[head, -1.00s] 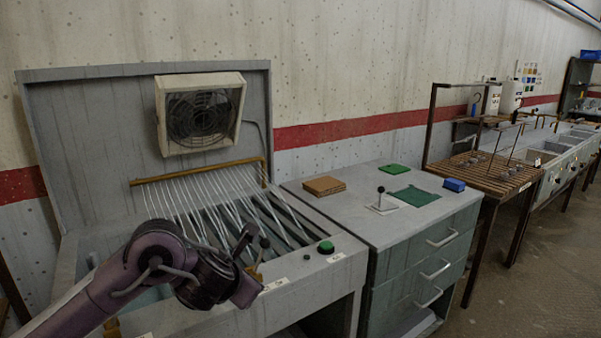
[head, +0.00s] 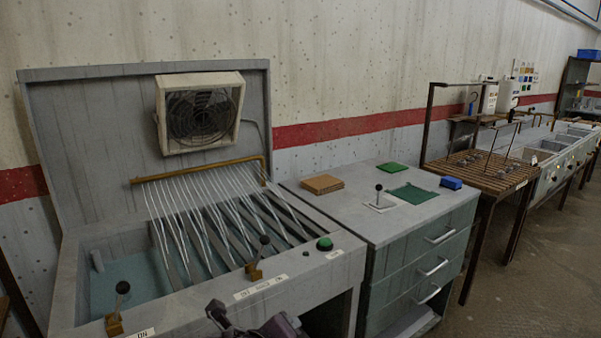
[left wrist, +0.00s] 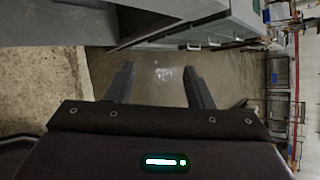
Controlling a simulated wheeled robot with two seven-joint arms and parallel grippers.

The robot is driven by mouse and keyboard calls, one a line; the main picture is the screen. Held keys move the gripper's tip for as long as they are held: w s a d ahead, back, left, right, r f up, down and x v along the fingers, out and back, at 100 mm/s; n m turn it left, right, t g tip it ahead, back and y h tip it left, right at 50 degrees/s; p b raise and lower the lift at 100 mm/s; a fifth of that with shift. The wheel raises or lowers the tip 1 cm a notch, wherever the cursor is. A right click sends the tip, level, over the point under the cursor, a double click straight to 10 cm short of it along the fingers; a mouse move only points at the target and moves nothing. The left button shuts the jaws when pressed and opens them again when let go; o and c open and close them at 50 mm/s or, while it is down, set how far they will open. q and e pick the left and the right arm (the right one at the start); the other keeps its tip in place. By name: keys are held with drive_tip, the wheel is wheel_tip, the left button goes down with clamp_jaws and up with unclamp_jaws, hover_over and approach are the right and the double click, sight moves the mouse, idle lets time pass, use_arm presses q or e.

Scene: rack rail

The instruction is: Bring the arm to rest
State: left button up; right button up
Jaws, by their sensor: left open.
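My left gripper (left wrist: 160,88) shows in the left wrist view with its two dark fingers apart and nothing between them. Beyond the fingers is bare floor (left wrist: 165,75), and the fingers touch nothing. In the head view only a small purple and dark part of my left arm shows at the bottom edge, in front of the machine's front panel. My right gripper is not in either view.
The grey machine (head: 85,270) has an upright back panel, a fan (head: 200,115), levers (head: 121,290) and a green button (head: 325,244). A drawer cabinet (head: 425,245) adjoins it. A slatted rack table (head: 470,172) and sinks stand farther right, with open floor in front.

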use_arm(q)
drive_tip(key=s+a+f+n+g+y, duration=0.1)
drive_tip(key=s+a+f+n+g, duration=0.1)
drive_tip(key=s+a+f+n, duration=0.45)
drive_tip(key=s+a+f+n+g+y, duration=0.15)
drive_tip(key=s+a+n, duration=0.25)
drive_tip(key=s+n, duration=0.5)
drive_tip(key=s+a+f+n+g+y, duration=0.1)
drive_tip(key=s+a+f+n+g, duration=0.3)
drive_tip(key=n, duration=0.7)
wheel_tip(320, 180, down, 30)
drive_tip(key=s+a+r, duration=0.1)
drive_tip(key=s, duration=0.2)
drive_tip(key=s+a+f+g, duration=0.1)
drive_tip(key=s+a+f, duration=0.1)
drive_tip(key=s+f, duration=0.7)
drive_tip(key=s+a+f+p, duration=0.1)
drive_tip(key=s+f, duration=0.9)
drive_tip(key=shift+s+a+g, duration=0.3)
drive_tip(key=shift+a+g, duration=0.05)
drive_tip(key=shift+a, duration=0.05)
